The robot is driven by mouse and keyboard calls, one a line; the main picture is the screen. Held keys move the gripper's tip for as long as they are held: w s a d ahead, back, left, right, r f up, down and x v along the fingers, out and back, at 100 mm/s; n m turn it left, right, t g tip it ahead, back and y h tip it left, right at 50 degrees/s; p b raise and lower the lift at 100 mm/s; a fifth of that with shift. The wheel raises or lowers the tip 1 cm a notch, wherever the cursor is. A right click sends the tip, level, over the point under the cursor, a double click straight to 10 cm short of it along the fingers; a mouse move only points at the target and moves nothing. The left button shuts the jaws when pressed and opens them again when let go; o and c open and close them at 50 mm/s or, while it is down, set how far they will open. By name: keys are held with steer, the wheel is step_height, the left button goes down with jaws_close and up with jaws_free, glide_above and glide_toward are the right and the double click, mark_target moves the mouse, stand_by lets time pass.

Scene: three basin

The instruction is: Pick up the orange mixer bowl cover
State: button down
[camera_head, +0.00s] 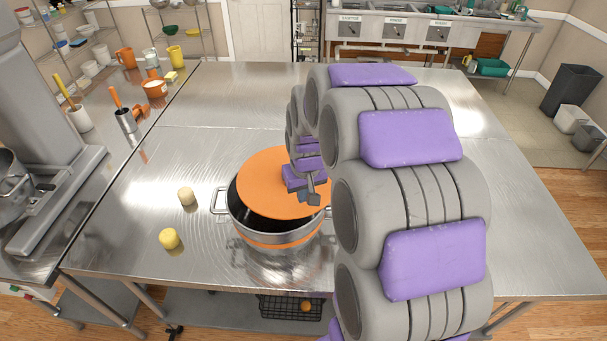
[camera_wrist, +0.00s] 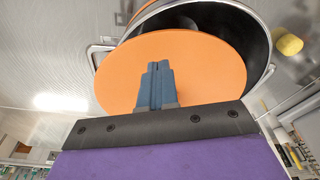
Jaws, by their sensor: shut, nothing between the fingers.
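The orange mixer bowl cover (camera_head: 265,185) is a flat round disc. It lies tilted across the top of a steel bowl (camera_head: 252,227) with a dark inside and two side handles, leaving part of the opening uncovered. The cover also shows in the wrist view (camera_wrist: 205,68). My gripper (camera_head: 311,199) is over the right part of the cover in the head view. In the wrist view its blue-grey fingers (camera_wrist: 156,70) are together, with nothing between them, in front of the cover. I cannot tell whether they touch it. My arm hides the bowl's right side.
Two yellowish pieces, one paler (camera_head: 186,196) and one brighter (camera_head: 169,238), lie on the steel table (camera_head: 130,250) left of the bowl. A mixer (camera_head: 60,160) stands at far left. The table behind the bowl is clear.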

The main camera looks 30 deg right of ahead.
steer(key=w, duration=0.3)
steer(key=w+d, duration=0.1)
steer(key=w, duration=0.7)
steer(key=shift+w+d, duration=0.2)
steer(key=shift+d, duration=0.15)
steer(key=shift+f+b, duration=0.3)
steer(key=shift+f, duration=0.35)
steer(key=shift+s+a+f, duration=0.15)
steer(key=shift+s+a, duration=0.05)
steer(key=shift+s, duration=0.05)
steer(key=shift+f, duration=0.1)
